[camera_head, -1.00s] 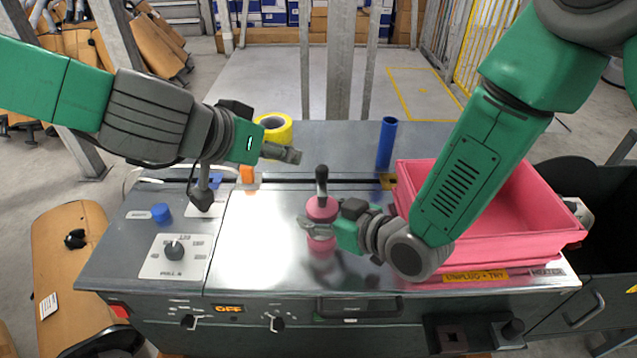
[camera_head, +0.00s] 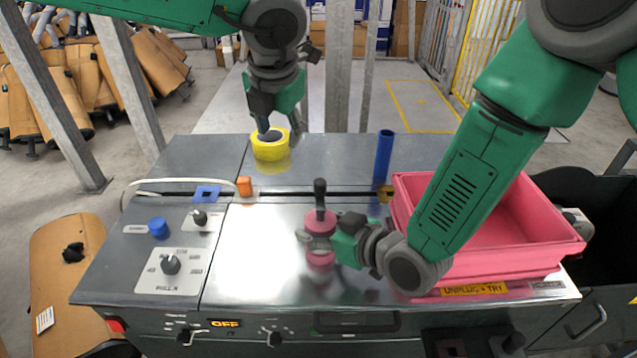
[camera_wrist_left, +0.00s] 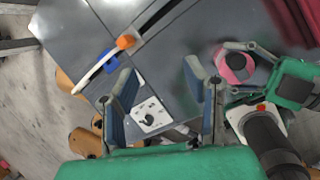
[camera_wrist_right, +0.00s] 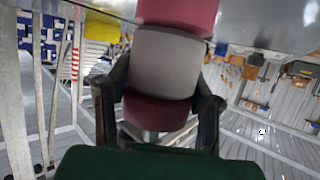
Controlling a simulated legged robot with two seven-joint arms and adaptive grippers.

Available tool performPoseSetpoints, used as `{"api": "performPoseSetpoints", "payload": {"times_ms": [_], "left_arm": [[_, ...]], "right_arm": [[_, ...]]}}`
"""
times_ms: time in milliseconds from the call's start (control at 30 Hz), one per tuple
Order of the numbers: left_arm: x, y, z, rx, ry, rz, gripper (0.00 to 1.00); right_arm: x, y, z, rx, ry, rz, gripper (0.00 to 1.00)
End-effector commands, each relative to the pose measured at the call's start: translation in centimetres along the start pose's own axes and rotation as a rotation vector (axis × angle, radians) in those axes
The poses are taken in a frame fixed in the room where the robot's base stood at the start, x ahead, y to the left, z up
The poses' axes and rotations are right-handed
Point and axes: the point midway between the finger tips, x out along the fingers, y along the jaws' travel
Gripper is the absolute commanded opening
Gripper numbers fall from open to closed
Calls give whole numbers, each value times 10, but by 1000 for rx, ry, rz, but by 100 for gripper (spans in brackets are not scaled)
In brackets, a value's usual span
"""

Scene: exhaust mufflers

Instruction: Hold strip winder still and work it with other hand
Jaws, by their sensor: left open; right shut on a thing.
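The strip winder (camera_head: 320,222) is a pink, waisted spool standing upright on the shiny bench top, with a dark handle rising from it. My right gripper (camera_head: 318,236) is shut around its waist from the right. In the right wrist view the winder's pale middle (camera_wrist_right: 166,62) sits between the two fingers, with pink above and dark red below. My left gripper (camera_head: 279,128) is open and empty, pointing down, raised behind and left of the winder. In the left wrist view, its spread fingers (camera_wrist_left: 165,95) are apart from the winder (camera_wrist_left: 237,66).
A yellow roll (camera_head: 271,150) overlaps my left gripper in the head view. Pink trays (camera_head: 500,255) stand at the right under my right arm. A blue tube (camera_head: 384,155) stands upright behind. Knob panels (camera_head: 168,270) and an orange block (camera_head: 244,186) are at the left.

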Motion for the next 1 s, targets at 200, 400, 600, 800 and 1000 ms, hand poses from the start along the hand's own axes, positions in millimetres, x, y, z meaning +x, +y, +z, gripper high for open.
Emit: {"api": "performPoseSetpoints", "payload": {"times_ms": [200,400,600,800,1000], "left_arm": [[-19,-27,3,-597,155,-25,41],[-38,-54,4,-1024,293,-13,41],[-49,-68,4,-1234,370,8,41],[-36,-74,-1,-1271,386,14,41],[0,-82,-12,-1268,386,15,41]], "right_arm": [[0,0,2,0,-6,1,14],[0,0,2,0,-6,1,14],[0,0,2,0,-6,1,14],[0,0,2,0,-6,1,14],[0,0,2,0,-5,1,14]]}}
